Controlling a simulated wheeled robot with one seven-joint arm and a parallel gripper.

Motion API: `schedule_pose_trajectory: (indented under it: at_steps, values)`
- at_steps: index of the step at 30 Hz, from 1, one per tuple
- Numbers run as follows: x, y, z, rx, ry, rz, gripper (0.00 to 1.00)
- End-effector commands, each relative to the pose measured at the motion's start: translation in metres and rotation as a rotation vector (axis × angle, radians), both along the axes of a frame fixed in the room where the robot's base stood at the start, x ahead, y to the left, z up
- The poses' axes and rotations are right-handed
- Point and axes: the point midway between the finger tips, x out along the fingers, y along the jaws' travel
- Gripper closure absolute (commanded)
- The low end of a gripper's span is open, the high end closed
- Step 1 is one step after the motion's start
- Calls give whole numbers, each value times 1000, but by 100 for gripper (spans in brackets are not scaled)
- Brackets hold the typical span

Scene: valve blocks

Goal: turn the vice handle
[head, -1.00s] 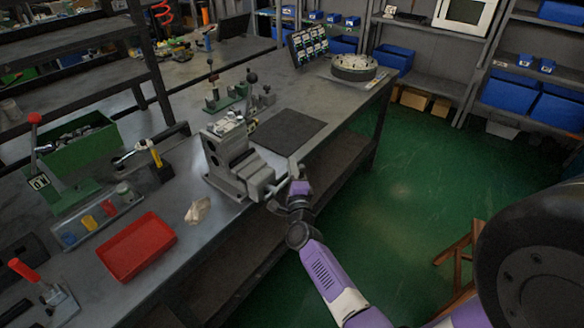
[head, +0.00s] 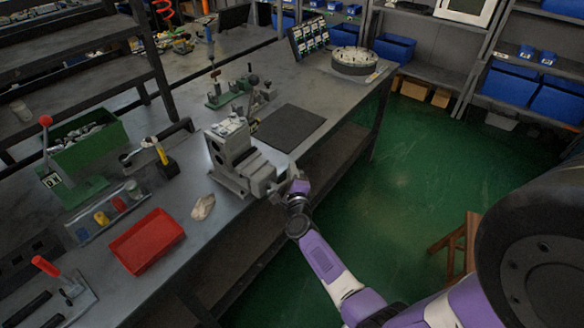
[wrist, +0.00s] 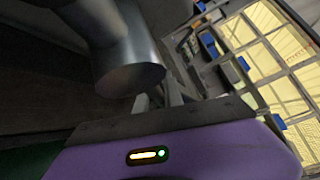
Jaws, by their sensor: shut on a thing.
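The grey bench vice (head: 236,157) stands at the front edge of the workbench, its front jaw and screw end pointing toward the floor side. The vice handle (head: 275,196) is a thin bar at that end, partly hidden by my gripper. My gripper (head: 297,186) is at the handle, shut on it, with my arm reaching up from the lower right. In the wrist view, my gripper's fingers (wrist: 165,90) show small beside a large grey cylindrical part of the vice (wrist: 130,72). The exact contact on the bar is too small to see.
On the workbench (head: 225,215), a red tray (head: 147,240), a crumpled cloth (head: 203,207) and a green bin (head: 90,140) lie left of the vice. A dark mat (head: 290,128) lies behind it.

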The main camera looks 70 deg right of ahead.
Motion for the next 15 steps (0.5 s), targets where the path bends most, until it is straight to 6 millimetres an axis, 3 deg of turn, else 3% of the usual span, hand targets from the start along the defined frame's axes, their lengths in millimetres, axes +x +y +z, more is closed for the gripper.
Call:
schedule_pose_trajectory:
  at_steps: [4,5,8,15]
  values:
    - [0,0,-1,-1,1,0,100]
    - [0,0,-1,-1,1,0,86]
    - [0,0,-1,-1,1,0,67]
    - [0,0,0,-2,0,1,67]
